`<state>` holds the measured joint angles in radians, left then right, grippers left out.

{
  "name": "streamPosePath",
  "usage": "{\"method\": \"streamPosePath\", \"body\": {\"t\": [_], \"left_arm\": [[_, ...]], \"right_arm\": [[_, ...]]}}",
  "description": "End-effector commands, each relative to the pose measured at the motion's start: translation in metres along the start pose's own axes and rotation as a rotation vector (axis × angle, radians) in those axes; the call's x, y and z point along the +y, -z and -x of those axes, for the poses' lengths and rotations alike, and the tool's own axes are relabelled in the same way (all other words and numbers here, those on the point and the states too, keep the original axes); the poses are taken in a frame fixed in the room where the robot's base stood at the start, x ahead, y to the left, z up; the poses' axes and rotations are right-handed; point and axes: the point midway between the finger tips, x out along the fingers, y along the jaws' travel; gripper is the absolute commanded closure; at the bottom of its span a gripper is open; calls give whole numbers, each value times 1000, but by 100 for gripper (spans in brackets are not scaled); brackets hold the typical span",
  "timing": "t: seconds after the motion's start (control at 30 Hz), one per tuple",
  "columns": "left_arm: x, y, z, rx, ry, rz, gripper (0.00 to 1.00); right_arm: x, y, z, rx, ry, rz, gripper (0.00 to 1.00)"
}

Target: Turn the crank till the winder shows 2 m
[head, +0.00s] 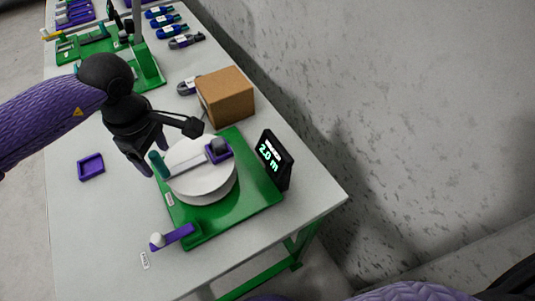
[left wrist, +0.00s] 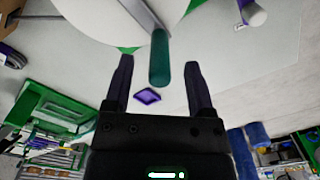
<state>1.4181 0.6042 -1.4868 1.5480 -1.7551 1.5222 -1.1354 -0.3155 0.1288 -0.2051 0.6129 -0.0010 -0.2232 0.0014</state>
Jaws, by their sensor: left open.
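The winder is a white round drum (head: 203,181) on a green base plate (head: 243,208). A grey crank arm lies across the drum's top and ends in a teal handle (head: 158,164). The black display (head: 275,160) at the base's right reads 2.0 m. My left gripper (head: 147,158) is open beside the teal handle. In the left wrist view the teal handle (left wrist: 159,58) stands between the open fingers (left wrist: 159,85), with a gap on both sides. No cable shows clearly on the drum. My right gripper is not in view.
A brown box (head: 226,97) stands just behind the winder. A purple lever with a white knob (head: 157,240) sits at the base's front. A small purple tray (head: 91,167) lies to the left. Several blue cable coils (head: 167,19) lie at the back.

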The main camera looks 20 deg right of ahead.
Motion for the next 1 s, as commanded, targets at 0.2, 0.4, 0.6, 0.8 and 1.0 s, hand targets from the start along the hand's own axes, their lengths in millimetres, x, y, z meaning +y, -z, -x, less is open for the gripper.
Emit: {"method": "streamPosePath", "body": {"t": [0.2, 0.4, 0.6, 0.8, 1.0], "left_arm": [[0, 0, 22, 0, -3, 0, 29], [0, 0, 45, 0, -2, 0, 29], [0, 0, 67, 1, -3, 0, 29], [0, 0, 82, 0, -1, 0, 29], [0, 0, 79, 0, 0, 0, 29]], "right_arm": [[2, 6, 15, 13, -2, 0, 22], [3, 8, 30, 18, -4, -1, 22], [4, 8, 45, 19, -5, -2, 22], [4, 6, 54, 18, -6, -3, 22], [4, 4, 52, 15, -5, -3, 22]]}}
